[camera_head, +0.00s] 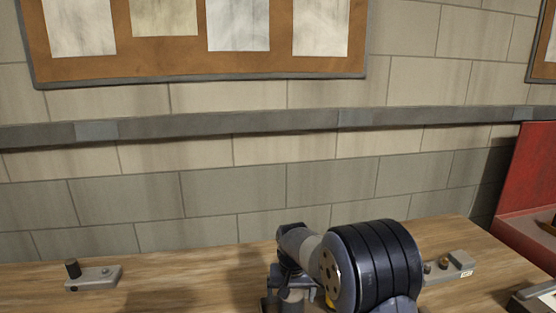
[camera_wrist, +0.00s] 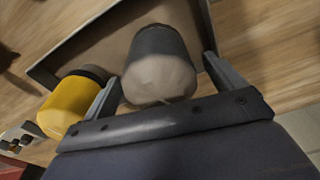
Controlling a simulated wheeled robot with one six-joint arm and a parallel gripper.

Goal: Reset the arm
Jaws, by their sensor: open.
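My gripper (camera_wrist: 161,68) shows in the wrist view with its two fingers spread apart. A dark grey object with a pale beige rounded end (camera_wrist: 160,80) appears between and beyond the fingers. I cannot tell whether either finger touches it. In the head view, my arm rises at the bottom centre above the wooden bench (camera_head: 180,290), and my gripper cannot be made out there.
In the wrist view, a yellow cylinder with a dark cap (camera_wrist: 62,106) lies left of my gripper, near a dark-rimmed tray (camera_wrist: 50,72). In the head view, small grey devices stand at left (camera_head: 93,279) and right (camera_head: 460,262); a red panel (camera_head: 530,172) stands far right.

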